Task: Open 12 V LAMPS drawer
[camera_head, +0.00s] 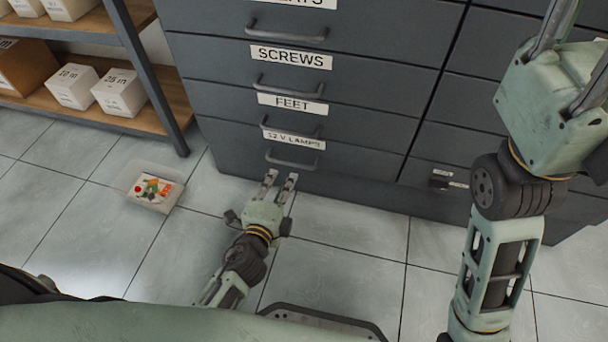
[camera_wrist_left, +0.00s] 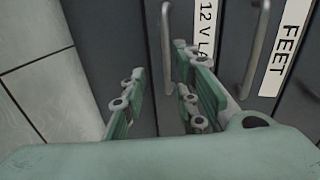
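The 12 V LAMPS drawer (camera_head: 345,162) is the low drawer in the dark grey cabinet and looks shut. Its white label (camera_head: 294,140) sits above its bar handle (camera_head: 292,163). In the left wrist view the label (camera_wrist_left: 207,28) is partly hidden by a finger, and the handle (camera_wrist_left: 167,50) shows ahead, between the lines of the fingers. My left gripper (camera_head: 281,176) is open and empty, just below and in front of this handle, apart from it. My right gripper (camera_head: 588,38) is raised at the upper right, its fingers spread and empty, their tips cut off by the frame.
The FEET drawer (camera_head: 350,128) and SCREWS drawer (camera_head: 370,88) are shut above. A small bin of coloured items (camera_head: 150,205) stands on the tiled floor at left. A wooden shelf (camera_head: 85,110) with white boxes is at upper left. Floor before the cabinet is clear.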

